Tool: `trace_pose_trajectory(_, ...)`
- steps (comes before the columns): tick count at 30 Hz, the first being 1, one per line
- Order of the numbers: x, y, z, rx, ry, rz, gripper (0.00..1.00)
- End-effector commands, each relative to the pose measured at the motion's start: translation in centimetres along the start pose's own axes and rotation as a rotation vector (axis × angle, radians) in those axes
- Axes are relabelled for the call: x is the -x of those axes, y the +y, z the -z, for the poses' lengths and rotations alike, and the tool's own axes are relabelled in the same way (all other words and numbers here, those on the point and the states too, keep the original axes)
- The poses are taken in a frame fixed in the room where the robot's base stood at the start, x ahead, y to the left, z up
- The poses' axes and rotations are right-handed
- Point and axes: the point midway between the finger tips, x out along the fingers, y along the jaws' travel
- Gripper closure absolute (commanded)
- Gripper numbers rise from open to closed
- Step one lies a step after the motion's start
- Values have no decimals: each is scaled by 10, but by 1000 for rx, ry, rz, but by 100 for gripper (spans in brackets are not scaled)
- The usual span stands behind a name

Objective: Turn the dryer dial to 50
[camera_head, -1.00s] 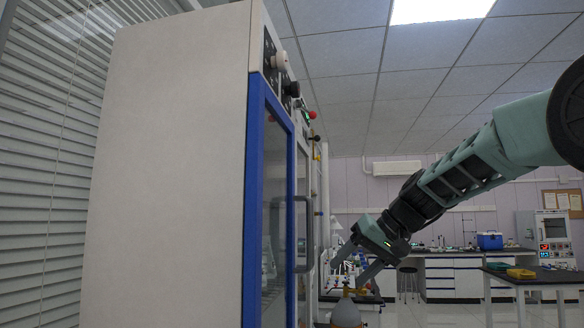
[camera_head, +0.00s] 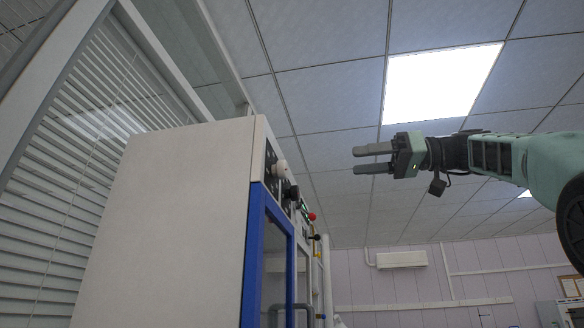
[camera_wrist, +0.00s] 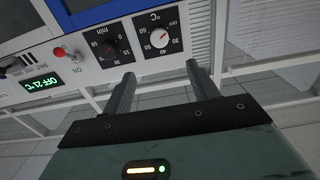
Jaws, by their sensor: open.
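The dryer (camera_head: 180,220) is a tall pale cabinet with a blue-framed glass door, left of centre in the head view. Its temperature dial, a white knob on a black °C plate, shows in the wrist view (camera_wrist: 159,38) and near the cabinet's top in the head view (camera_head: 279,169). I cannot clearly read where it points. My gripper (camera_head: 356,160) is open and empty, in the air to the right of the panel, fingers pointing left towards it. In the wrist view the fingertips (camera_wrist: 160,72) are apart from the dial, which appears beyond the gap between them.
A black minutes dial (camera_wrist: 108,50) sits beside the white one. Window blinds (camera_head: 80,170) stand behind the dryer. The air around my gripper is clear.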

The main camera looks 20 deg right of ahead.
Motion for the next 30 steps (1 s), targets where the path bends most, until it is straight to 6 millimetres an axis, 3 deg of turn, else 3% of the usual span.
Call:
trace_pose_trajectory(18, -125, 0, 4, -6, -3, -1, 41)
trace_pose_trajectory(24, -150, 1, 2, -5, -3, -1, 41)
trace_pose_trajectory(30, -157, 1, -1, -3, -3, -2, 41)
